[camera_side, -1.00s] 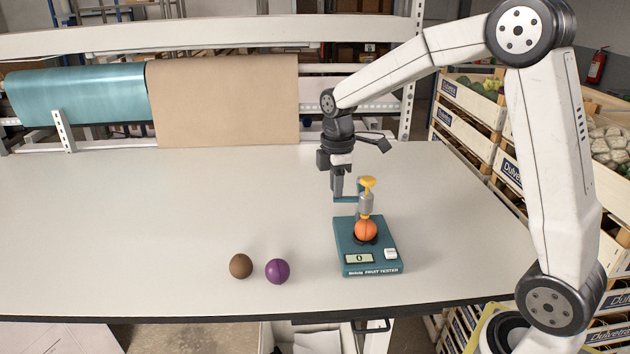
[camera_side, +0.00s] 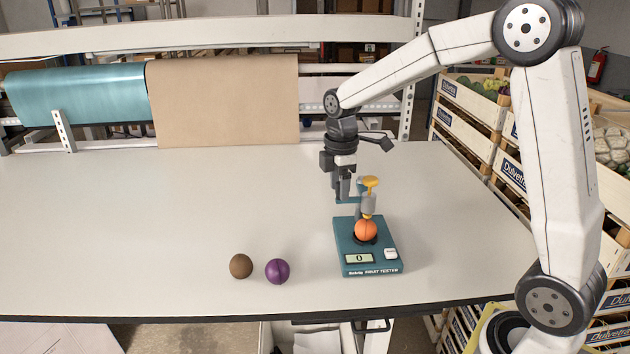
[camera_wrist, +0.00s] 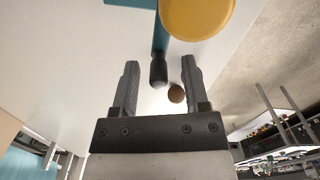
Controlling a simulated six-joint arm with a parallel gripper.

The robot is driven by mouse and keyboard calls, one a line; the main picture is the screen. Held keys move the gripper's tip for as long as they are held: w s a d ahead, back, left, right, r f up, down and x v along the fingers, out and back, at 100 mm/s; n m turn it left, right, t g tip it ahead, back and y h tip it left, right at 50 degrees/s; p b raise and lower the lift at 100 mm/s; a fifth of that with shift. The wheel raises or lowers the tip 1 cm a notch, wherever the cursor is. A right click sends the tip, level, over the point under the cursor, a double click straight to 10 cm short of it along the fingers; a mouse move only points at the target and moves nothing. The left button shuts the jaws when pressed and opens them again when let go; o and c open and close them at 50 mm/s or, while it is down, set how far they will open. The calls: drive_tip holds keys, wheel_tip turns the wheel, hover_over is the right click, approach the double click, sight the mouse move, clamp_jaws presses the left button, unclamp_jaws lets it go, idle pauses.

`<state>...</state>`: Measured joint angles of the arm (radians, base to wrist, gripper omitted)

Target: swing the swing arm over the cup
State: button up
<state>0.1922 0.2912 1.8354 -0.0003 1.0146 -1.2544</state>
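The teal fruit tester (camera_side: 345,236) stands on the table, its display reading 0. An orange fruit (camera_side: 366,230) sits in its cup, which is mostly hidden beneath the fruit. The teal swing arm (camera_side: 348,201) carries a grey plunger with a yellow top (camera_side: 370,183), which appears just above the fruit; exact alignment is unclear. The yellow top also fills the upper wrist view (camera_wrist: 195,14). My gripper (camera_side: 346,190) is behind the plunger at the arm's handle. In the wrist view, its fingers (camera_wrist: 160,66) are apart, with the black handle knob (camera_wrist: 158,72) between them and gaps on both sides.
A brown fruit (camera_side: 241,266) and a purple fruit (camera_side: 277,271) lie left of the tester near the front edge. The table's left half is clear. Paper rolls (camera_side: 222,100) hang behind, and crates (camera_side: 466,104) stand at the right.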

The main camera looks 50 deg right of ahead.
drive_tip(key=shift+r, duration=3.9)
drive_tip(key=shift+f, duration=0.1)
